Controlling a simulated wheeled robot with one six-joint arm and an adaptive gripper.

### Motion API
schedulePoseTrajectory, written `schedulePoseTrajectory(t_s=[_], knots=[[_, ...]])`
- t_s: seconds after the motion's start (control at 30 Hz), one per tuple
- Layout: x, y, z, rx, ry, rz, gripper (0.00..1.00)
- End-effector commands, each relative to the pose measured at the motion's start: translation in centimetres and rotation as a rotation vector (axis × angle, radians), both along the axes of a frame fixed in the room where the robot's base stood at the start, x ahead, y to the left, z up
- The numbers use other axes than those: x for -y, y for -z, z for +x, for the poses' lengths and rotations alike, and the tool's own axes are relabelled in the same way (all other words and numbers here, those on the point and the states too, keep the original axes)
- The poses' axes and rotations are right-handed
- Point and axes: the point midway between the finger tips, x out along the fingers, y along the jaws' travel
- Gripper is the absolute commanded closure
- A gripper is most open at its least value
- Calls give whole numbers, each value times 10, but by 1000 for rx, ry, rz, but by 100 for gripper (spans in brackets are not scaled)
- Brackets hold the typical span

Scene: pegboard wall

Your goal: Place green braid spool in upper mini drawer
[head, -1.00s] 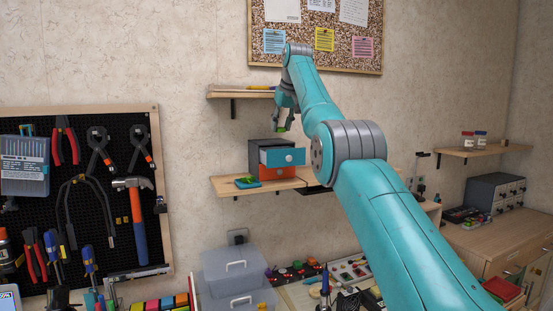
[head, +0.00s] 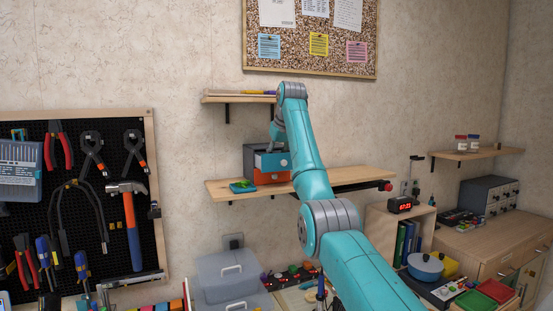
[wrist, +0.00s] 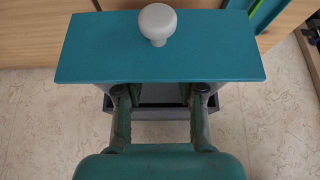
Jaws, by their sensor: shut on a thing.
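The mini drawer unit (head: 249,160) stands on the middle shelf, with a teal upper drawer (head: 272,160) and an orange lower drawer (head: 268,177). The upper drawer is pulled out. In the wrist view its teal front (wrist: 160,55) and grey knob (wrist: 157,22) are close. My gripper (head: 275,137) points down at the upper drawer. In the wrist view my gripper (wrist: 161,92) has its fingers behind the drawer front, seemingly inside the drawer. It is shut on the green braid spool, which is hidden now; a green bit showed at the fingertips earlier.
A teal tray with a green item (head: 242,186) sits on the shelf (head: 225,194), left of the drawer unit. A small upper shelf (head: 235,98) is close above my gripper. The shelf right of the unit looks mostly clear.

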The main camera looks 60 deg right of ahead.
Motion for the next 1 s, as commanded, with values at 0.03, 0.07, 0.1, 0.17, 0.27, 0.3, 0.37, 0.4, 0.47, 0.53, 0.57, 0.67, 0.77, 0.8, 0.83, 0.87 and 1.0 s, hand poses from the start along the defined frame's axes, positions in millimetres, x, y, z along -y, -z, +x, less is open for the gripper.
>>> schedulePoseTrajectory(t_s=[0.03,0.07,0.1,0.17,0.27,0.3,0.37,0.4,0.47,0.53,0.57,0.67,0.77,0.8,0.83,0.87,1.0], knots=[[0,4,0,1,0,-1,80],[0,5,0,1,0,-1,80],[0,6,0,1,0,-1,80],[0,6,0,1,0,-1,80],[0,6,0,1,0,-1,80],[0,6,0,1,0,-1,80],[0,7,0,1,0,-1,80],[0,7,0,1,0,-1,80],[0,9,0,0,0,0,80],[0,8,0,1,0,-1,44],[0,8,0,1,0,-1,37],[0,8,0,1,0,-1,36],[0,8,0,1,0,-1,36],[0,8,0,1,0,-1,36],[0,8,0,1,0,-1,36],[0,8,0,1,0,-1,36],[-3,0,0,1,-1,-1,36]])
